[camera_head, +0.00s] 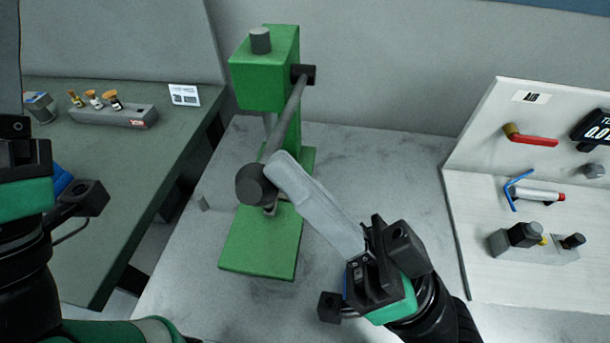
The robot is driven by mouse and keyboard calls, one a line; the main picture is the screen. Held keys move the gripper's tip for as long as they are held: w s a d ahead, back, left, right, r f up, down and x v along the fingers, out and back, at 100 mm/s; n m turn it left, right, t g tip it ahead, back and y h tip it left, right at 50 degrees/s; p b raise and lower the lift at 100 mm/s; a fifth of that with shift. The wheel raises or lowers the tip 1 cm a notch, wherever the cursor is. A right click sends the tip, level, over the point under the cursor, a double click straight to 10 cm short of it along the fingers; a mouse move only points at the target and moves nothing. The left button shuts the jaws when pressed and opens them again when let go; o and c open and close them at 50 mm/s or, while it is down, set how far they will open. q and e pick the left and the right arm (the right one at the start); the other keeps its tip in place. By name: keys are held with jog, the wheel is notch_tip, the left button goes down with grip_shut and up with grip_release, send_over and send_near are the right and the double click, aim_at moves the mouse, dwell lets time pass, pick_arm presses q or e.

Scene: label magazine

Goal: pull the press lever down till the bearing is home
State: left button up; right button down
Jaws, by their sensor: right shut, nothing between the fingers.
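The green arbor press (262,85) stands on the grey bench. Its dark lever (290,112) slants down from the hub on the right of the head to a round black knob (250,185) low in front. My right gripper (280,168) is shut and empty, its long grey fingers pointing up and left. The fingertips are right beside the knob and overlap its right edge; I cannot tell whether they touch. The bearing cannot be made out; the knob and fingers cover the space above the green base (258,245). My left gripper (12,60) is partly cut off at the left edge, its jaws unclear.
On the right, a pale panel and board hold a red-handled valve (530,138), a digital display (592,128), a blue-handled tool (535,193) and a grey block (535,242). On the left, a dark table (120,170) carries a rack (112,115) with small brass-coloured pieces.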

jog(key=shift+f, duration=0.45)
dwell(0.4)
jog(key=s+d+f, duration=0.1)
jog(key=d+f, duration=0.2)
jog(key=d, duration=0.5)
jog(key=shift+s+d, duration=0.35)
